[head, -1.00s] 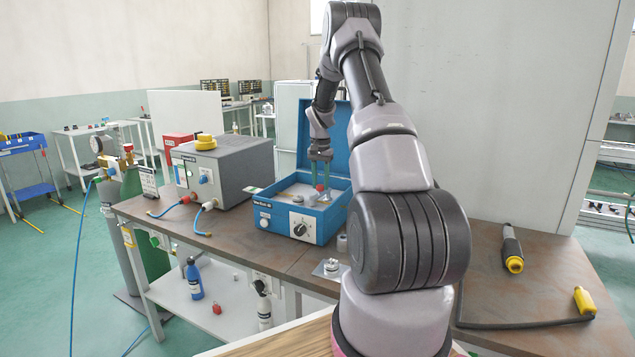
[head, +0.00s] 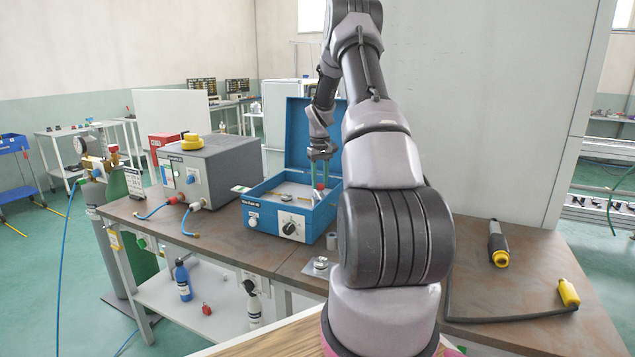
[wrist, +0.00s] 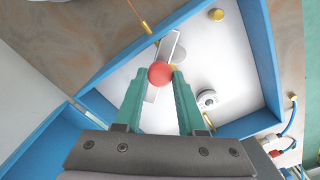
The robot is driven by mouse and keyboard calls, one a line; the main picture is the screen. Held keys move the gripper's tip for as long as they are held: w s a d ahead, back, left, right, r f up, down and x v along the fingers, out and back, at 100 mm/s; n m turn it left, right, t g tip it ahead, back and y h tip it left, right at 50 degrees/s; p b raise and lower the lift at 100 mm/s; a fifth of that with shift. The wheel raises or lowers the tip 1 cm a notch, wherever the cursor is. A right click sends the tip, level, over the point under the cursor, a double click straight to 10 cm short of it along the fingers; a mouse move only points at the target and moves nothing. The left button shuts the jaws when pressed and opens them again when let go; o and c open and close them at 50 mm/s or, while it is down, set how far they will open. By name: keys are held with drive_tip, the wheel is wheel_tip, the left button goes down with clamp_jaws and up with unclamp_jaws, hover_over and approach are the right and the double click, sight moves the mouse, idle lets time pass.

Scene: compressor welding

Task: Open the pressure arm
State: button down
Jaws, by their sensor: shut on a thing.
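The open blue box (head: 262,222) stands on the brown workbench with its lid raised at the back. The pressure arm shows in the wrist view as a thin pale metal strip (wrist: 172,44) inside the box, with a round red knob (wrist: 160,71). My gripper (wrist: 161,75) has its two green fingers closed on the red knob, one on each side. In the head view my gripper (head: 319,185) reaches down into the right part of the box. The fingers and my arm partly hide the strip, so its tilt is hard to tell.
A grey unit (head: 215,165) with a yellow item on top stands left of the box. A small metal part (head: 320,266) lies in front on the bench. A yellow-and-black tool (head: 498,243) and a cable lie at right. A tall pale panel (head: 480,110) stands behind.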

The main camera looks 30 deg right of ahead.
sight(321, 184)
drive_tip(key=shift+d+n, duration=0.2)
drive_tip(key=shift+n, duration=0.1)
drive_tip(key=c, duration=0.5)
unclamp_jaws()
drive_tip(key=shift+r, duration=0.1)
wheel_tip(321, 184, up, 11)
idle(0.9)
